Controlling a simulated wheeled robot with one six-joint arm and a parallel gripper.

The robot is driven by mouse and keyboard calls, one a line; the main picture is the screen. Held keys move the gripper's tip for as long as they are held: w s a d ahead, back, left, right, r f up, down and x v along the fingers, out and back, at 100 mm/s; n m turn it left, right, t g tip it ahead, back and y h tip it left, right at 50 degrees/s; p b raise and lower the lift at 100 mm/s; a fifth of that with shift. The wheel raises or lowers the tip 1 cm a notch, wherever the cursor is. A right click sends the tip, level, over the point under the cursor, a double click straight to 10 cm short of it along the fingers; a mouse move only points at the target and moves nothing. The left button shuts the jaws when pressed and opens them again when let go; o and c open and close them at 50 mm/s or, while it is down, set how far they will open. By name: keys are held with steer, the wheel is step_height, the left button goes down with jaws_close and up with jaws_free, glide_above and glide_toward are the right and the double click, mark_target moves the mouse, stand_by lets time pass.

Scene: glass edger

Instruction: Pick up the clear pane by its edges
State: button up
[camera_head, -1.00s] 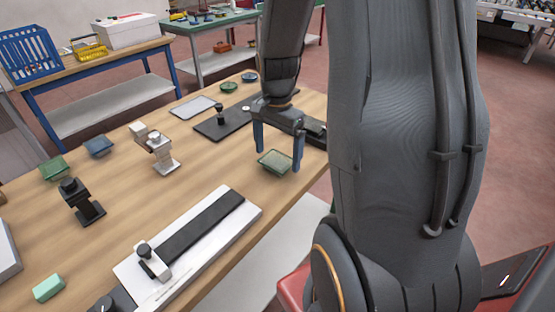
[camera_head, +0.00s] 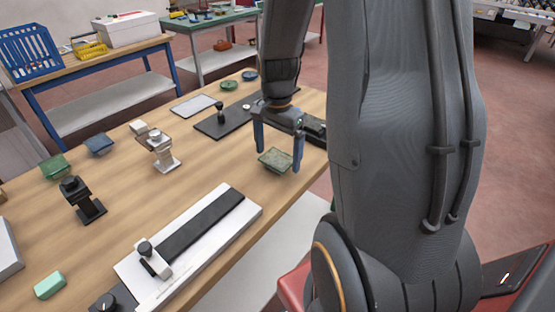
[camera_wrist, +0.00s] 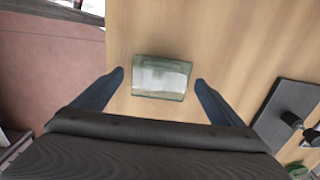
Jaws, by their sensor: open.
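The clear pane (camera_head: 275,160) is a small, greenish, see-through rectangle lying on the wooden table near its right edge. In the wrist view the clear pane (camera_wrist: 161,77) sits between and just ahead of my two fingertips, its short sides facing them. My gripper (camera_head: 278,160) points down over it with blue fingers, one on each side in the head view. In the wrist view my gripper (camera_wrist: 160,77) is open, with a gap between each fingertip and the pane. It holds nothing. I cannot tell the exact height of the fingertips above the table.
A white fixture with a black strip (camera_head: 190,245) lies nearer on the table (camera_head: 215,165). A black plate with a knob (camera_head: 222,122) lies behind the pane; it shows right of my gripper in the wrist view (camera_wrist: 285,115). A silver clamp stand (camera_head: 162,150) stands left. Wood around the pane is clear.

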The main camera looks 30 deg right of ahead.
steer(key=c, duration=1.2)
steer(key=shift+r, duration=0.15)
